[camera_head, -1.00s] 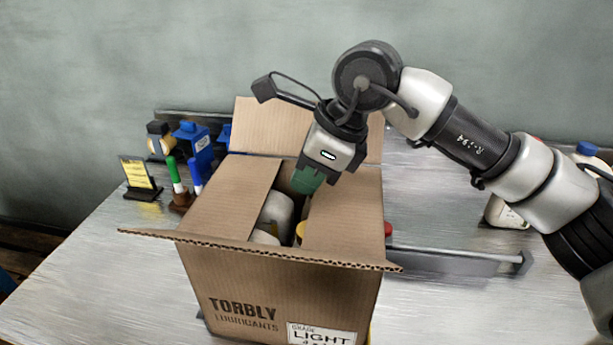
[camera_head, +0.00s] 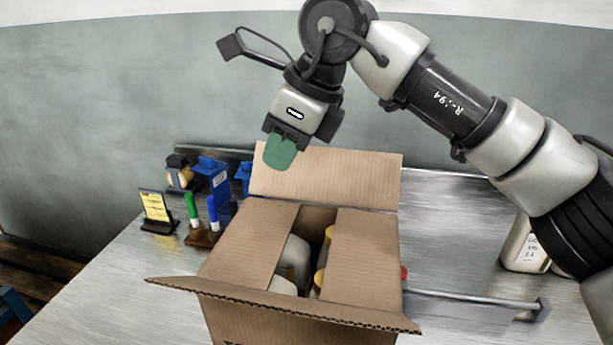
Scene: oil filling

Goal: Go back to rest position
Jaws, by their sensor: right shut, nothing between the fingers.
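My right gripper (camera_head: 280,152) hangs above the back left flap of the cardboard box, pointing down. Its green fingers are shut with nothing between them, and it is clear of the box. The arm comes in from the right. The open cardboard box (camera_head: 250,245) stands on the table with its flaps spread. Inside it are pale bottles (camera_head: 296,256), and a yellow part (camera_head: 321,277) shows beside them; their lower parts are hidden by the walls and flaps. My left gripper is not in view.
A pen holder (camera_head: 203,235) with green and blue markers, a yellow sign (camera_head: 157,207) and blue items (camera_head: 212,177) stand left of the box. A white bottle (camera_head: 524,245) stands at the right, near a metal rail (camera_head: 475,302). The table's left front (camera_head: 130,290) is clear.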

